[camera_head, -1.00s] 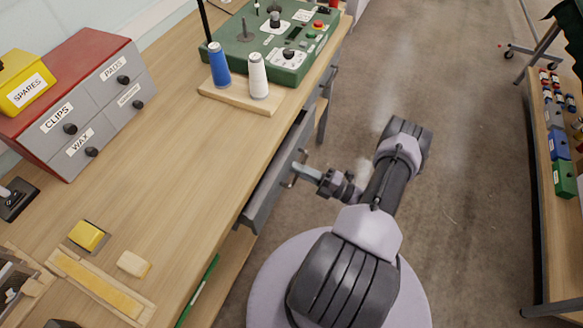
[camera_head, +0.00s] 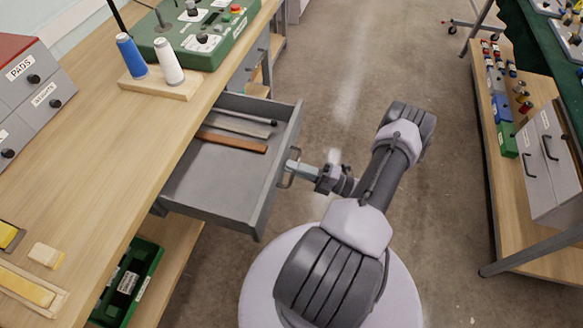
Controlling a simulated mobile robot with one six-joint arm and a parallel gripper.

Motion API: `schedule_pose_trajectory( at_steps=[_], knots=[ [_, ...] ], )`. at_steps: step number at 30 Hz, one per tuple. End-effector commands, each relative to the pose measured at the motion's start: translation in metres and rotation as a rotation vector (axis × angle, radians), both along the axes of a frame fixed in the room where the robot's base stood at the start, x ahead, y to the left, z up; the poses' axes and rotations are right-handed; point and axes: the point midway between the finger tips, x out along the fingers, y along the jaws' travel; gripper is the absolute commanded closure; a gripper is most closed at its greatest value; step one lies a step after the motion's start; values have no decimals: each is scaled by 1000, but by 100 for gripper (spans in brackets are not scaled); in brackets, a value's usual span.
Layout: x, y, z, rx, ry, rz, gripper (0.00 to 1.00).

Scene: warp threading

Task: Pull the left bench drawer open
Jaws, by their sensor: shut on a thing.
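The bench drawer (camera_head: 215,189) is grey and stands well out from under the wooden bench top. Inside it lie a brown strip (camera_head: 232,142) and grey bar-like tools (camera_head: 238,125) near its far side; the front part of its floor is bare. Its front carries a bar handle (camera_head: 284,181). My gripper (camera_head: 294,170) is at the handle, on the outer side of the drawer front, and is shut on it. The fingertips are small in this view.
The wooden bench (camera_head: 130,165) runs along the left, with blue (camera_head: 131,55) and white (camera_head: 168,62) thread cones and a green machine (camera_head: 205,35) on it. A green bin (camera_head: 128,283) is below. Open floor lies right of the drawer, before another bench (camera_head: 520,200).

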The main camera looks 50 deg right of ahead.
Motion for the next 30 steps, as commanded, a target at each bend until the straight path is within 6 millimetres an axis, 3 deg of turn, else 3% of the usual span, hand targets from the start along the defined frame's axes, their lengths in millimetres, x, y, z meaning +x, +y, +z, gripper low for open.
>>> schedule_pose_trajectory(
  at_steps=[18, 19, 20, 30],
  knots=[
    [-5, -3, 0, -1, 0, -1, 100],
    [-5, -3, 0, -1, 0, -2, 85],
    [-5, -3, 0, -1, 0, -1, 80],
    [-5, -2, 0, 0, 0, -1, 80]
  ],
)
